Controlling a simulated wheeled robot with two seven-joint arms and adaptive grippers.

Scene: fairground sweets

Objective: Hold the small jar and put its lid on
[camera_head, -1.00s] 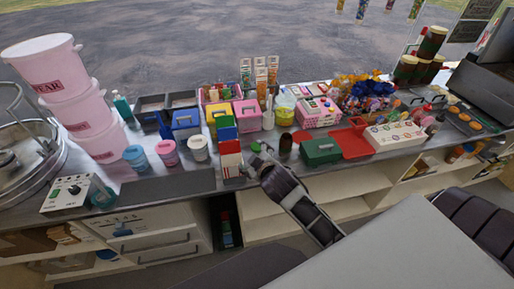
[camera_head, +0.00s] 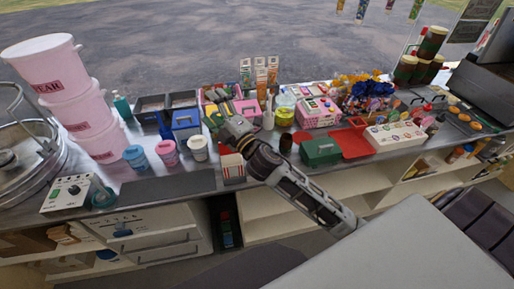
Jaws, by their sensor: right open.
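My right gripper (camera_head: 214,117) is open over the group of coloured boxes in the middle of the counter. Its arm reaches in from the lower right. It appears empty, and its fingertips are small and hard to make out against the boxes. A small clear jar with pale yellow in it (camera_head: 285,102) stands at the back, right of the gripper and apart from it. A small dark brown jar (camera_head: 286,143) stands in front of that, close beside my forearm. I cannot tell which is the task's jar, and no loose lid can be made out. My left gripper is out of view.
Blue (camera_head: 136,158), pink (camera_head: 167,154) and white tubs (camera_head: 198,150) stand left of the arm. A striped box (camera_head: 232,170) stands at the front edge, beside my arm. A green box (camera_head: 320,152) and red tray (camera_head: 352,143) lie right. A dark mat (camera_head: 168,188) is bare.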

